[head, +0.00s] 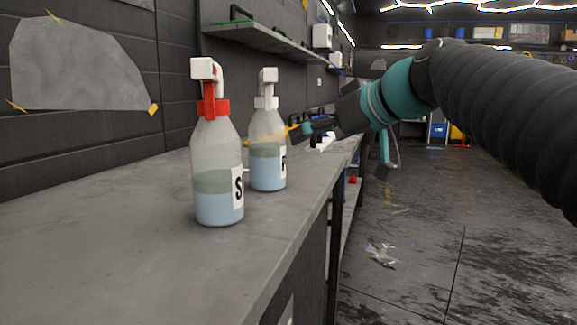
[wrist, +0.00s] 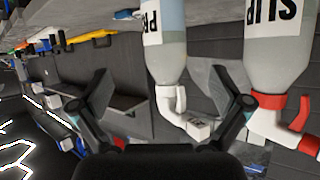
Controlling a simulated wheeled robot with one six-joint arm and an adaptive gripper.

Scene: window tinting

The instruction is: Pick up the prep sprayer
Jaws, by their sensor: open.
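The prep sprayer (head: 267,145) is a clear bottle with blue liquid and a white spray head, standing upright on the grey bench. In the wrist view, which looks upside down, its label reads "PR" (wrist: 167,62) and its lower end is cut off. A second bottle, the slip sprayer (head: 215,165), has a red collar and stands nearer and to the left; its "SLIP" label also shows in the wrist view (wrist: 272,65). My gripper (head: 304,131) is open and empty, to the right of the prep sprayer. In the wrist view, the prep sprayer appears between the spread fingers (wrist: 158,80), nearer the right one.
The bench (head: 120,235) is clear at the front left. A wall shelf (head: 270,42) runs above its far part. Yellow and other small items lie further along the bench, partly hidden by the prep sprayer and my gripper.

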